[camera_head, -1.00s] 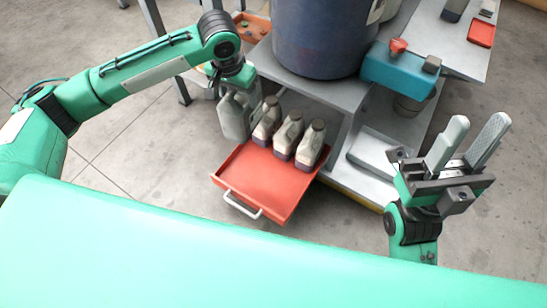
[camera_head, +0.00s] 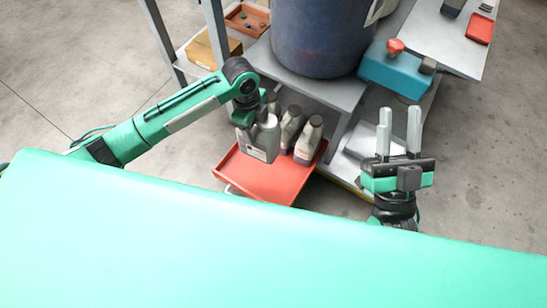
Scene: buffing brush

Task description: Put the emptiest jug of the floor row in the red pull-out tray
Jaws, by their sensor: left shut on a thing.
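My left gripper (camera_head: 250,112) is shut on a grey jug (camera_head: 259,141). The jug hangs upright over the back left part of the red pull-out tray (camera_head: 268,186); I cannot tell whether its base touches the tray. A third (camera_head: 273,103) is mostly hidden behind the held jug and the gripper. My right gripper (camera_head: 399,132) is open and empty, fingers up, at the right.
A large dark blue drum (camera_head: 317,40) stands on the grey shelf behind the tray. A teal box (camera_head: 396,70) with a red knob is at the right. A shelf rack (camera_head: 200,50) with a cardboard box is at the left. The tray's front part is bare.

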